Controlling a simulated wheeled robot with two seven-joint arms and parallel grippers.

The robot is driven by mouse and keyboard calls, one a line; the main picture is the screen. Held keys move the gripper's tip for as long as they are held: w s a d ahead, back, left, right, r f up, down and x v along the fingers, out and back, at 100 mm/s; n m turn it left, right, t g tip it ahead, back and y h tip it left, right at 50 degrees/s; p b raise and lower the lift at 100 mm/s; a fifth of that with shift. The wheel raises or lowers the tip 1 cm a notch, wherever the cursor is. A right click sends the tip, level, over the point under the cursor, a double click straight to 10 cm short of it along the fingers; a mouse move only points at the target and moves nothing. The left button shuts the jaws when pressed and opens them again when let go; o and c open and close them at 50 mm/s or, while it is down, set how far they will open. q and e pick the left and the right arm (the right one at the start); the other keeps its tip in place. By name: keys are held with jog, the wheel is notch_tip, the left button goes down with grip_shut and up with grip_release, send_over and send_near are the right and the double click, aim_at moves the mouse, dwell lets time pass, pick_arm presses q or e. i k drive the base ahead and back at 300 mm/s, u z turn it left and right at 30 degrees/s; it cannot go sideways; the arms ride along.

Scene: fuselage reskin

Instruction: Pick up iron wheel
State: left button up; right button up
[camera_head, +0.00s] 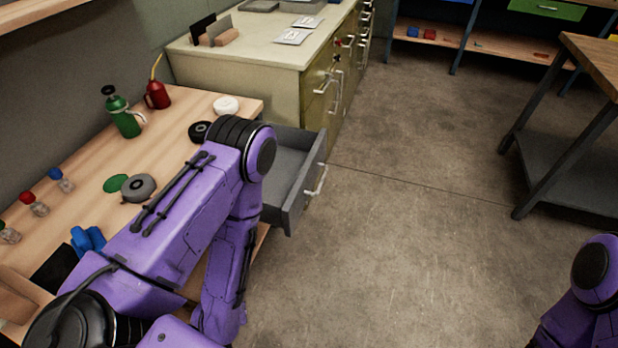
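A grey, round, wheel-like piece (138,187) lies on the wooden workbench (185,110), beside a flat green disc (116,183). A black round piece (200,131) lies further back, partly hidden behind my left arm. I cannot tell for sure which of the two is the iron wheel. My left arm reaches across the bench and bends down at its front edge; its gripper is out of view. Only a part of my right arm shows at the lower right, and its gripper is out of view too.
An open grey drawer (290,190) sticks out beside my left arm. A green can (122,115), a red oil can (157,95) and a white roll (226,105) stand on the bench. A dark-legged table (575,150) is at right. The middle floor is clear.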

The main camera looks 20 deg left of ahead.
aim_at(138, 188)
jog(key=u, duration=2.05)
